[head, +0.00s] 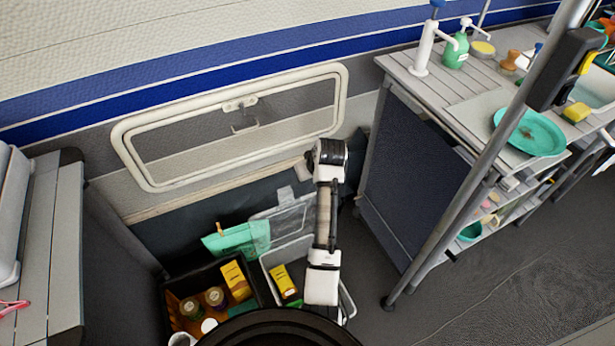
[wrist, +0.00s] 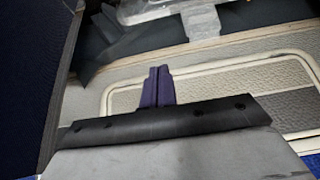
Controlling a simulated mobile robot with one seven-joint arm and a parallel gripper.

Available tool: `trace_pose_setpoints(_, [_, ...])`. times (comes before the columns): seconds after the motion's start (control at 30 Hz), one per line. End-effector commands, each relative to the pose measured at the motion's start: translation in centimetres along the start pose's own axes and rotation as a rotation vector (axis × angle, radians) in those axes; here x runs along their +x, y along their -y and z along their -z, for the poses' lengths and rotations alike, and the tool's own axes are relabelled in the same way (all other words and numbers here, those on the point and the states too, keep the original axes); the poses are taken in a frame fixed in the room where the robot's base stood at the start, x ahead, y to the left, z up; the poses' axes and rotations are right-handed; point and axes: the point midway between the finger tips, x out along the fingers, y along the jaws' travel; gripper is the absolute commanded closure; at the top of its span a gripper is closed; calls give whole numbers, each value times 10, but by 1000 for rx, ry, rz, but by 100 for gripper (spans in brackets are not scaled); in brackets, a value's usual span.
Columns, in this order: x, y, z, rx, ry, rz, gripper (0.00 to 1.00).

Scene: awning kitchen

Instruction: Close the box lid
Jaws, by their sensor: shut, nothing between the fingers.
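The box (head: 267,264) is a pale, see-through bin on the floor, with a yellow package (head: 283,281) inside. Its clear lid (head: 291,220) stands open, tilted up at the back by the wall, with a grey latch (head: 286,194) on its upper edge. My arm reaches over the box's right part and hides some of it. In the wrist view, my gripper (wrist: 158,72) shows two dark purple fingers pressed together, empty. The lid (wrist: 145,10) and its latch (wrist: 200,22) lie at the top of that view, apart from the fingertips in the picture.
A black crate (head: 168,297) with jars and a yellow carton stands left of the box. A teal bag (head: 238,238) is beside the lid. A shelf unit (head: 412,190) stands close on the right. The caravan wall with a framed hatch (head: 150,186) is behind. Floor at lower right is clear.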

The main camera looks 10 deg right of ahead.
Motion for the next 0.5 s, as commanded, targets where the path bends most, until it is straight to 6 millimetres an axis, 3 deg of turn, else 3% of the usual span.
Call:
trace_pose_setpoints(0.4, [83,1,1,-2,1,0,100])
trace_pose_setpoints(0.47, [93,1,1,-3,0,-1,100])
trace_pose_setpoints(0.5, [88,0,-6,2,-1,-2,100])
